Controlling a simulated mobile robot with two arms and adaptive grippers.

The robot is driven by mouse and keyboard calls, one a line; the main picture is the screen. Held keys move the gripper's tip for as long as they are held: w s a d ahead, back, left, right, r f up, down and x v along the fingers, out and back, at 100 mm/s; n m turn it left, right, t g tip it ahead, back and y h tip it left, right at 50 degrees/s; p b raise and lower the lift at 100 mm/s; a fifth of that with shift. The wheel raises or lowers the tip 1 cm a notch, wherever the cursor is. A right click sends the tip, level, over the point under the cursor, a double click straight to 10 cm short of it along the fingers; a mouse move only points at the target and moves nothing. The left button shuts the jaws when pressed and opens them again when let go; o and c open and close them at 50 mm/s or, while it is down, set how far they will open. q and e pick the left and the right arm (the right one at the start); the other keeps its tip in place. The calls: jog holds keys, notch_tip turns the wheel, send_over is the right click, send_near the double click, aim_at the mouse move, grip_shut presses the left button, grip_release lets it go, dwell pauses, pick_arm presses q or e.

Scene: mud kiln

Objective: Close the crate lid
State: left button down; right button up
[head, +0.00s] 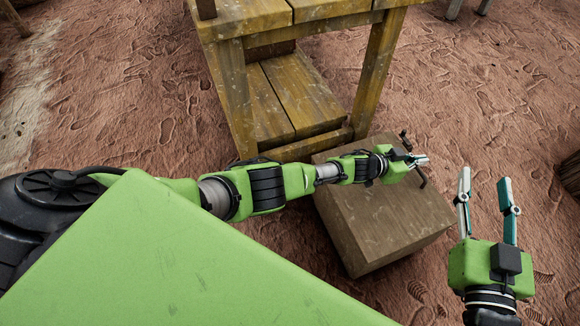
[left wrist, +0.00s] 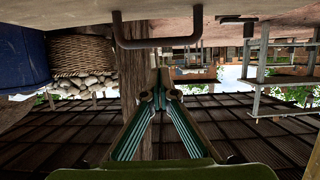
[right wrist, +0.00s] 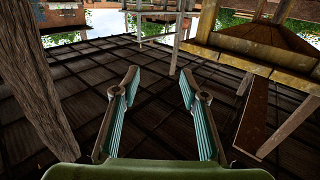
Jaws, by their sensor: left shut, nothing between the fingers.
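The wooden crate (head: 385,222) stands on the ground beside the wooden table in the head view. Its brown top is over the box and I see no open inside, but I cannot tell if the lid is flush. A dark bar handle (head: 421,177) sits at its far right side; a handle also shows at the top of the left wrist view (left wrist: 158,43). My left gripper (head: 424,160) reaches across the crate's top, shut and empty, close to the handle; contact cannot be told. My right gripper (head: 485,182) is open and empty, right of the crate.
The yellowed wooden table (head: 232,90) with a low shelf (head: 300,95) stands directly behind the crate, its near leg close to my left arm. A dark object (head: 570,172) is at the right edge. Bare trodden ground lies open to the right and far left.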

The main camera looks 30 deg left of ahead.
pick_arm(q)
jog(key=shift+w+d+f+b, duration=0.15)
jog(key=shift+w+f+b, duration=0.05)
jog(key=shift+f+b, duration=0.55)
jog(key=shift+w+f+b, duration=0.15)
jog(key=shift+f+b, duration=0.2)
jog(key=shift+d, duration=0.1)
pick_arm(e)
jog(key=s+r+t+y, duration=0.1)
jog(key=s+r+t, duration=0.1)
jog(key=r, duration=0.4)
jog(key=s+r+t+y, duration=0.1)
jog(key=s+r+t, duration=0.1)
jog(key=r+t, duration=0.3)
jog(key=shift+s+a+r, duration=0.2)
jog(key=shift+s+r, duration=0.15)
jog(key=shift+r, duration=0.65)
